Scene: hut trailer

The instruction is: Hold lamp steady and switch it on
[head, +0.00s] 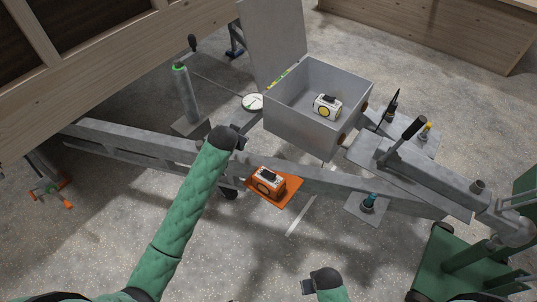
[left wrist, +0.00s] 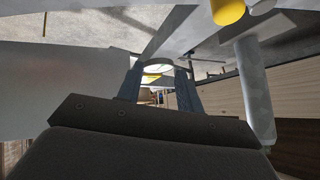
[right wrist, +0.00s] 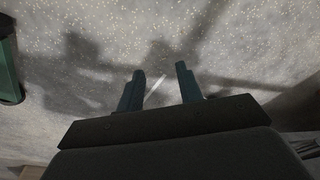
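Two small box-shaped units look like lamps, and I cannot tell which one is meant. An orange and white one with a dark top (head: 268,182) sits on an orange mat (head: 287,198) by the grey beam. A white one with a yellow round face (head: 327,107) stands inside the open grey box (head: 300,134). My left gripper (head: 242,137) is above the beam, between the box and the orange mat. In the left wrist view its fingers (left wrist: 158,88) are apart, with nothing clearly held. My right gripper (right wrist: 160,88) is open and empty over the floor, low in the head view (head: 306,287).
The grey beam (head: 140,140) runs across the scene. The box lid (head: 272,40) stands up. A white round disc (head: 252,102) is left of the box.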

